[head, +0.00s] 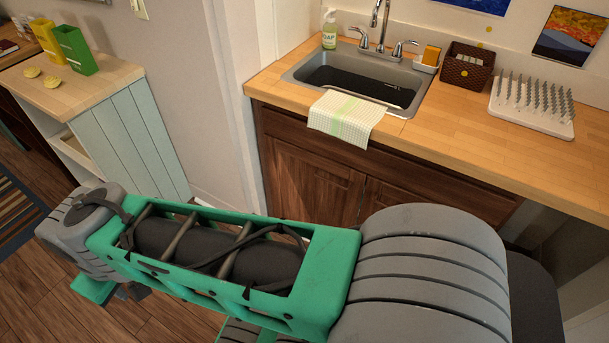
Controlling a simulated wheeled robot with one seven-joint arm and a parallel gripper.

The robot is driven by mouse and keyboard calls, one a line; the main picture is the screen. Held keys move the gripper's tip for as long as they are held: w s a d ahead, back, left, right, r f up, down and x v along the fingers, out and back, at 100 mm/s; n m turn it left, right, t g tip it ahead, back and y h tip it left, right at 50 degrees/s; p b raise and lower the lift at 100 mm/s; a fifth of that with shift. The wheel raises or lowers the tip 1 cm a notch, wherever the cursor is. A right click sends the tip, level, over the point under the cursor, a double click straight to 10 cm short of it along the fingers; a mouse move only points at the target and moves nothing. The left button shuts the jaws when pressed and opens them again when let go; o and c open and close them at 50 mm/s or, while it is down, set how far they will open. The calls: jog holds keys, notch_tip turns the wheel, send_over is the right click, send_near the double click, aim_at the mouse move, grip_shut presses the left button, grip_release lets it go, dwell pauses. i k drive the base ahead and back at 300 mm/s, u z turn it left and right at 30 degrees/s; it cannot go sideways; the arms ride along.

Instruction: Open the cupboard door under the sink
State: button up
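The sink (300,72) is set in a wooden counter at the upper middle of the head view. Below it is a dark brown wooden cupboard with a left door (312,178) and a right door (385,200) side by side. Both look shut in the parts I see. Their lower parts are hidden behind my green and grey arm, which crosses the foreground. I cannot make out a handle on either door. My gripper is not in view.
A checked towel (345,117) hangs over the counter's front edge above the doors. A soap bottle (330,30), brown basket (467,66) and white drying rack (533,105) stand on the counter (455,130). A pale cabinet (130,140) stands left, with wooden floor (165,320) in front.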

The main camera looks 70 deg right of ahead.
aim_at(306, 185)
jog(key=z, duration=0.2)
jog(key=i, duration=0.85)
jog(key=z, duration=1.4)
jog(key=i, duration=0.7)
jog(key=z, duration=0.7)
